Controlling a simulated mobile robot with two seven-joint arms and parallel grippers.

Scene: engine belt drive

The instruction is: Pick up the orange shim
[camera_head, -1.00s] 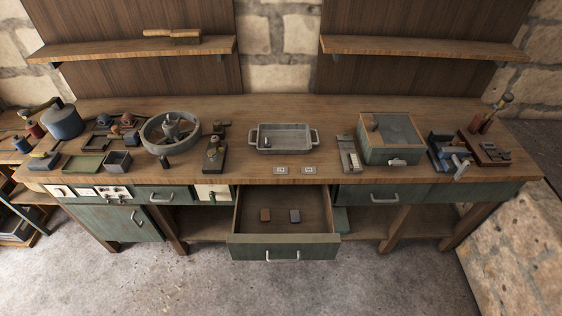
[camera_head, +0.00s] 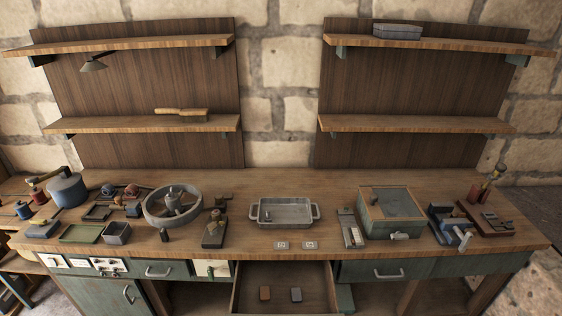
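The drawer's front is cut off by the bottom edge of the picture. Neither of my grippers is in view.
A grey metal tray (camera_head: 284,223) and two small white labelled plates (camera_head: 281,245) sit on the bench above the drawer. A flywheel (camera_head: 150,212) stands left, a green box (camera_head: 390,226) right. Shelves hang behind.

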